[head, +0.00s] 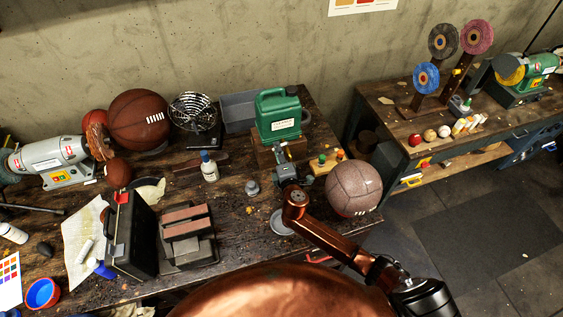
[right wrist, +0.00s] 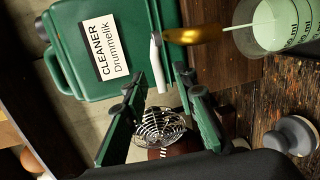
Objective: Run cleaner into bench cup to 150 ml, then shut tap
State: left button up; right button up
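The green cleaner canister (head: 278,117) stands on a wooden block (head: 262,150) at the back of the bench. In the right wrist view the canister (right wrist: 70,45) has a brass tap (right wrist: 193,35) and a white lever (right wrist: 157,65). A thin pale green stream runs from the tap into the clear bench cup (right wrist: 246,12), which holds pale green liquid. Its scale is partly cut off, so I cannot read the level. My right gripper (right wrist: 158,88) is open, its fingertips either side of the lever's near end; contact is unclear. It also shows in the head view (head: 282,152). My left gripper is out of view.
A grey knobbed weight (head: 252,188) and a white bottle (head: 209,167) stand left of my gripper. A worn leather ball (head: 353,188) lies close on its right, near small bottles on a wooden holder (head: 325,163). A wire-caged fan (head: 195,115) stands at the back.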

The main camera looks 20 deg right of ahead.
jog(key=s+r, duration=0.1)
jog(key=s, duration=0.8)
jog(key=shift+s+a+r, duration=0.15)
jog(key=shift+a+r, duration=0.1)
jog(key=shift+r, duration=0.1)
jog(key=shift+c, duration=0.3)
jog(key=shift+d, duration=0.15)
jog(key=shift+c, duration=0.8)
jog(key=shift+d+f+n, duration=0.1)
jog(key=shift+d+n, duration=0.25)
jog(key=shift+n, duration=0.45)
jog(key=shift+c, duration=0.7)
jog(key=d+n+y, duration=0.1)
jog(key=n, duration=0.2)
jog(key=s+d+n+y+b, duration=0.1)
jog(key=n, duration=0.2)
jog(key=d+n, duration=0.2)
jog(key=n, duration=0.1)
jog(key=shift+s+y+b, duration=0.25)
jog(key=shift+y+b, duration=0.1)
jog(key=shift+y, duration=0.05)
grip_shut()
jog(key=w+a+f+n+g+y, duration=0.1)
jog(key=w+a+n+y, duration=0.2)
jog(key=w+n, duration=0.7)
jog(key=shift+n, duration=0.6)
